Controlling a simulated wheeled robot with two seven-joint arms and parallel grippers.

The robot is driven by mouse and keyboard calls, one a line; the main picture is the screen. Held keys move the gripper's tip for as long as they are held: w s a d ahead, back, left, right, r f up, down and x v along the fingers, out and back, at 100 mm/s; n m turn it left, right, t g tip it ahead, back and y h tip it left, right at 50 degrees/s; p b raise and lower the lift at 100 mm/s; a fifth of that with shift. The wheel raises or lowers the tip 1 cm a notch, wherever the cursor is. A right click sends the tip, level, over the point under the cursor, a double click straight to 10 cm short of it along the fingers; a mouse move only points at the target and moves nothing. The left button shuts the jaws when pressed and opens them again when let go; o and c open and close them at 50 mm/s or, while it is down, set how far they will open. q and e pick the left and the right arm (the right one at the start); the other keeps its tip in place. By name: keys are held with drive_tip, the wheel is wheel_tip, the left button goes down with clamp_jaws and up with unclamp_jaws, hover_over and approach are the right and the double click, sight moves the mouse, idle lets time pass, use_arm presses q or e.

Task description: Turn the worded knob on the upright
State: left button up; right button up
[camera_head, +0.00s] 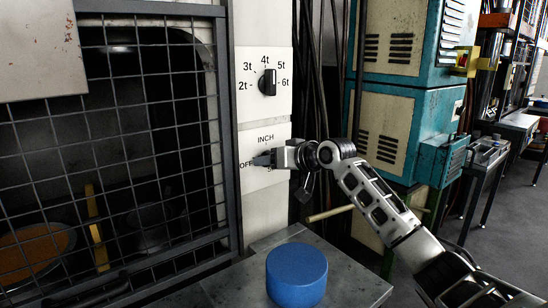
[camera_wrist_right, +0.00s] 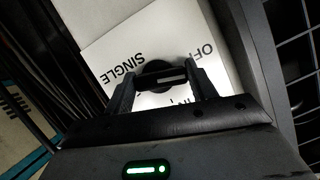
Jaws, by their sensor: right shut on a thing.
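The worded knob (camera_wrist_right: 157,69) is a round black knob on a white plate printed OFF, INCH and SINGLE. It is on the lower part of the upright (camera_head: 253,212), and my gripper largely covers it in the head view. My right gripper (camera_head: 268,159) comes in from the right and is shut on this knob. In the right wrist view its two fingers (camera_wrist_right: 160,84) stand either side of the knob's grip bar. I cannot tell which word the knob points to. My left gripper is not in view.
A numbered black knob (camera_head: 268,83) with marks from 2t to 6t sits above on the same upright. A wire mesh guard (camera_head: 110,150) stands to the left. A blue cylinder (camera_head: 297,275) is on the metal ledge below. Teal and cream cabinets (camera_head: 400,120) stand behind my arm.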

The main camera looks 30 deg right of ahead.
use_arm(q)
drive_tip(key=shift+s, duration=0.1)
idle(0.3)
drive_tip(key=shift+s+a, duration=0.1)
use_arm(e)
drive_tip(key=o, duration=1)
drive_tip(key=shift+s, duration=0.1)
use_arm(q)
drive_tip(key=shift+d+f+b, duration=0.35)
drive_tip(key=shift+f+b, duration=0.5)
drive_tip(key=shift+b, duration=1.1)
use_arm(e)
drive_tip(key=shift+v, duration=7.9)
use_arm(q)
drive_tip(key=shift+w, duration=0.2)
use_arm(e)
drive_tip(key=shift+a, duration=0.1)
